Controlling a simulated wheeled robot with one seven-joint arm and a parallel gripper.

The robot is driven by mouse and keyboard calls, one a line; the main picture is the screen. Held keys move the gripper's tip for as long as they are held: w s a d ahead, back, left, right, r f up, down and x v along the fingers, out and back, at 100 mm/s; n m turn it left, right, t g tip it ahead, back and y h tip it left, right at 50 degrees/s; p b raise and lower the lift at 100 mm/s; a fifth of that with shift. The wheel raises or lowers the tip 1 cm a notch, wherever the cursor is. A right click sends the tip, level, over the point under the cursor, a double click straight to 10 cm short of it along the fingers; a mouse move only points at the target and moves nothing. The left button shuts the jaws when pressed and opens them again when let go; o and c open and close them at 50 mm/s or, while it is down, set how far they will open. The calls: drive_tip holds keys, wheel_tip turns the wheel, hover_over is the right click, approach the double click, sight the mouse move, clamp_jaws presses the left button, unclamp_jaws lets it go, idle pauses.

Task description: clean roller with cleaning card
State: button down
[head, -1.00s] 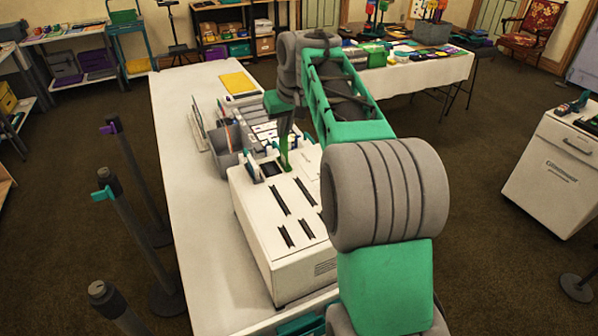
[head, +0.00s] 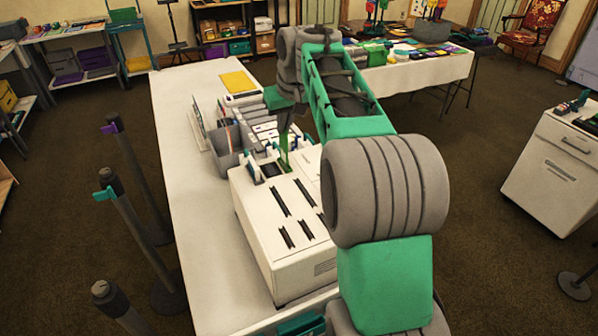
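A white box-shaped machine (head: 262,215) with dark slots in its top stands on the long white table (head: 185,220). My gripper (head: 284,160) points down at the far end of this machine, its green tip low among small dark and teal parts there. I cannot tell whether it touches them. The arm comes from the right and hides part of the machine's right side. The fingers are too small and overlapped to show whether they are open or hold anything. I cannot pick out the roller or a cleaning card.
A grey bin (head: 228,160) stands left of the machine's far end, beside rows of white and grey items. A yellow sheet (head: 237,82) lies farther back. The table's left strip is clear. Dark posts (head: 130,220) stand on the floor at left, and a white cabinet (head: 560,165) stands at right.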

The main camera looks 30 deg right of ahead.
drive_tip(key=shift+r+p, duration=1.2)
drive_tip(key=shift+r, duration=0.3)
